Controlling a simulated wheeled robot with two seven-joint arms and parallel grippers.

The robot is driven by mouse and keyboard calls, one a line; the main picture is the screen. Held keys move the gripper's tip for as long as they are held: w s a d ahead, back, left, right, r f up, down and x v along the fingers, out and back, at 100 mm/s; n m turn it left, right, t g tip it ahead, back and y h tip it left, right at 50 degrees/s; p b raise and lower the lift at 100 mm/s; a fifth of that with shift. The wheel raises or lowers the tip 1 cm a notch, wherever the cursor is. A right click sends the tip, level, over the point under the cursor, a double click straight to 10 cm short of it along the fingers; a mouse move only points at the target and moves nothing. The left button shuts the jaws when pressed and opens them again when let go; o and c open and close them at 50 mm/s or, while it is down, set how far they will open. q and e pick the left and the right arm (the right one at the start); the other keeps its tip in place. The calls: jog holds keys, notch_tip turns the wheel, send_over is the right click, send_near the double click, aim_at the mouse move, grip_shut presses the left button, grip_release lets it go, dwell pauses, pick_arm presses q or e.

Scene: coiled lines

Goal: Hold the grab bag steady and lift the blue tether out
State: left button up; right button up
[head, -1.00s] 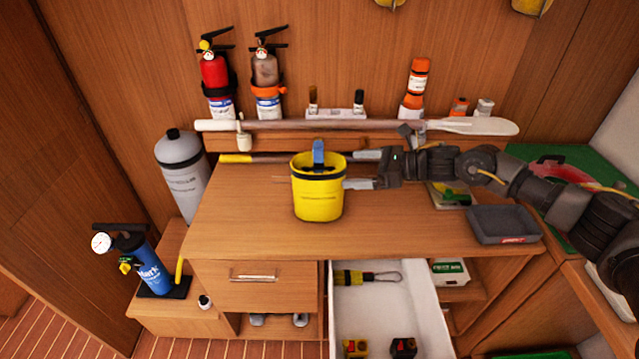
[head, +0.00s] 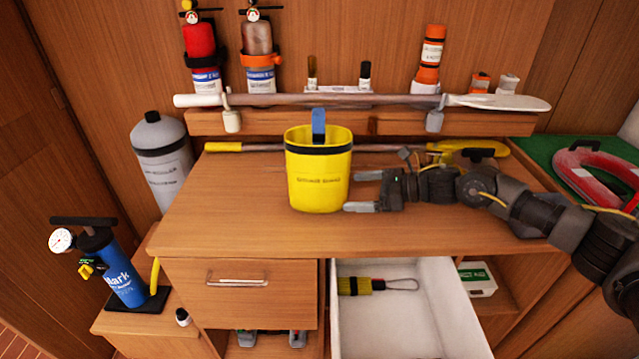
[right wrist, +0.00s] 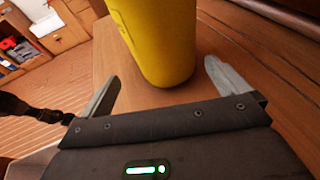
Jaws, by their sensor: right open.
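The yellow grab bag (head: 318,180) stands upright on the wooden desk, with a dark band near its rim. The blue tether (head: 318,122) sticks up above the rim; the rest of it is hidden inside the bag. My right gripper (head: 350,192) is open at the bag's right side, fingers pointing at it. In the right wrist view the bag (right wrist: 160,40) stands just ahead, between and beyond the two open fingers (right wrist: 165,88). I cannot tell whether a finger touches it. My left gripper is not in view.
The desk top (head: 235,215) is clear left of the bag. A paddle (head: 350,100) lies along the shelf behind. An open white drawer (head: 400,320) juts out below and holds a yellow-and-black tool (head: 360,285). A red ring-shaped item (head: 595,175) lies at right.

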aim_at(335, 194)
jog(key=shift+w+a+f, duration=0.15)
jog(key=shift+a+f, duration=0.1)
jog(key=shift+a, duration=0.1)
jog(key=b+x, duration=0.1)
jog(key=x, duration=0.5)
jog(key=shift+f, duration=0.15)
jog(key=b+x, duration=0.2)
jog(key=b, duration=0.1)
jog(key=shift+a, duration=0.25)
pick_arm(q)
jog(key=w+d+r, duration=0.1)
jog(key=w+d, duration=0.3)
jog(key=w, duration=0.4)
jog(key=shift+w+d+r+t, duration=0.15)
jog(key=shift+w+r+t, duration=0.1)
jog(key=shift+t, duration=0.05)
pick_arm(e)
jog(key=shift+w+a, duration=0.15)
jog(key=shift+a, duration=0.15)
jog(key=c, duration=0.4)
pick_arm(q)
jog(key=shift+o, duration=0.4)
